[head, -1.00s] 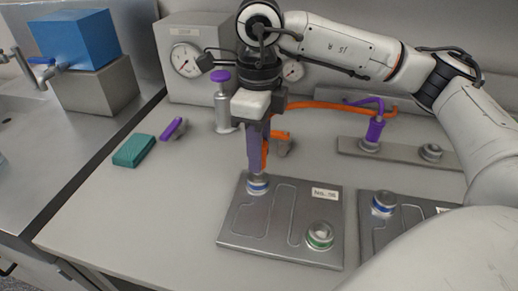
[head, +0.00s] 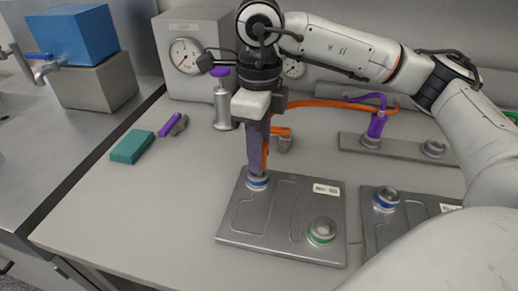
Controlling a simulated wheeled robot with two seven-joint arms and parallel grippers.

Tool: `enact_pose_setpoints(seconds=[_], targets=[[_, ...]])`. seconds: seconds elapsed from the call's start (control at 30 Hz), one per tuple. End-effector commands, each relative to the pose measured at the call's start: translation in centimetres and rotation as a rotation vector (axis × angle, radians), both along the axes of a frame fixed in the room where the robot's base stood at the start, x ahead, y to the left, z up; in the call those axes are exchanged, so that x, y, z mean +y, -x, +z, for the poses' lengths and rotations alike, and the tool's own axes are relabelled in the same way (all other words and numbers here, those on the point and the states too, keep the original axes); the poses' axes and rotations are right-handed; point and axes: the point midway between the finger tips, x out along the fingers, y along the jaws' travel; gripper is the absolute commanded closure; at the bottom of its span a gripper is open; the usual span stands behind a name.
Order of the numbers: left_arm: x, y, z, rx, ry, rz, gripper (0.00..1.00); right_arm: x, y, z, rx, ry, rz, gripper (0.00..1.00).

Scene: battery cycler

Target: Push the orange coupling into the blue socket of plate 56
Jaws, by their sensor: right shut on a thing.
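My right gripper (head: 258,168) points straight down over the left plate and is shut on the orange coupling (head: 265,152). Only a thin orange strip of the coupling shows beside the fingers; the rest is hidden. The fingertips are right above the blue-ringed socket (head: 257,182) at the plate's back left corner. I cannot tell how far the coupling's nose is inside the socket. The plate (head: 270,225) has a white label (head: 326,190), too blurred now to read surely, and a green-ringed socket (head: 321,232) at front right. My left gripper is not in view.
A second plate (head: 375,229) with a blue socket (head: 385,200) lies to the right. Behind are an orange hose (head: 335,104), a rail (head: 402,148) with a purple coupling (head: 376,126), and a silver cylinder (head: 223,112). A teal block (head: 132,147) lies left; the bench's front left is clear.

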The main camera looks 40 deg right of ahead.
Motion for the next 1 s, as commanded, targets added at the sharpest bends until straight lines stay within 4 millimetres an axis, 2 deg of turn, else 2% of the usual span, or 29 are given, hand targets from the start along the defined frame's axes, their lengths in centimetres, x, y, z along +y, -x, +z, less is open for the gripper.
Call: enact_pose_setpoints(seconds=[1.0], targets=[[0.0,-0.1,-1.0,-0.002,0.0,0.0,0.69,0.0,0.0,-1.0,-0.001,-0.001,0.0,1.0]])
